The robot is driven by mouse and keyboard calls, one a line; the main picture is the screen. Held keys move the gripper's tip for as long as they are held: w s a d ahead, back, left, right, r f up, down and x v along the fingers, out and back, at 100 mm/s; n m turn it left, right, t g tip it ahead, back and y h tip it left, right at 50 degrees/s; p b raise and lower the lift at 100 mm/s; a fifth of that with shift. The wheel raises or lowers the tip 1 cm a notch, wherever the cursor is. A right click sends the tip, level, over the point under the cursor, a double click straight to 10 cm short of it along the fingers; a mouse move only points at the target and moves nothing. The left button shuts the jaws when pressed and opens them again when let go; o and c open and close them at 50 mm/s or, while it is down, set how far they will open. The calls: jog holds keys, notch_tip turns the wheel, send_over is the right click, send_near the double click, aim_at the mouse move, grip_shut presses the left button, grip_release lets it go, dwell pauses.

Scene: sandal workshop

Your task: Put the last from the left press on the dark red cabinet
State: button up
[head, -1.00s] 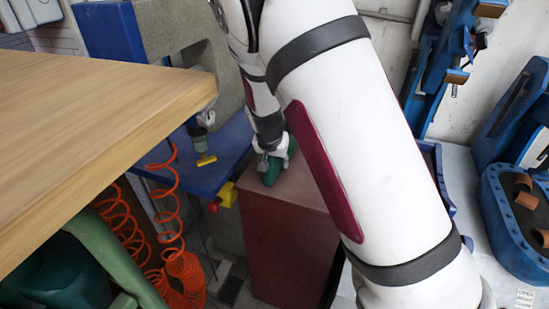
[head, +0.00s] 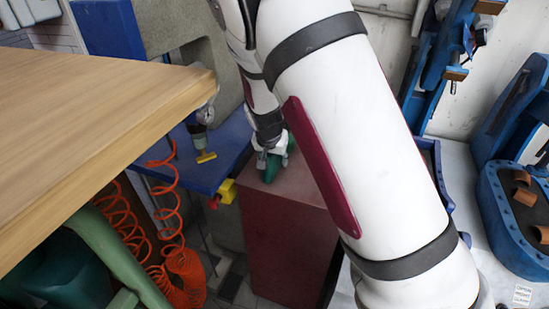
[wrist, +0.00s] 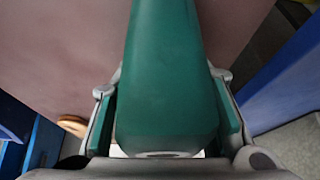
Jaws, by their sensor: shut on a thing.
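The last is green. My gripper (head: 268,160) is shut on the last (head: 274,171) at the top of the dark red cabinet (head: 285,240), near its far left part. In the wrist view the last (wrist: 165,75) lies lengthwise between the two fingers, one on each side. The cabinet top (wrist: 60,45) spreads out behind it. I cannot tell whether the last touches the top or hangs just above it. My arm hides the right part of the cabinet in the head view.
A wooden table (head: 80,120) fills the left front. A blue bench (head: 225,150) with a yellow-handled tool (head: 205,157) stands left of the cabinet. Orange coiled hoses (head: 175,225) hang below. A blue machine with brown pieces (head: 525,195) is at right.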

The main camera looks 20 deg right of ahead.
jog(key=shift+f, duration=0.3)
dwell(0.6)
jog(key=o, duration=1.2)
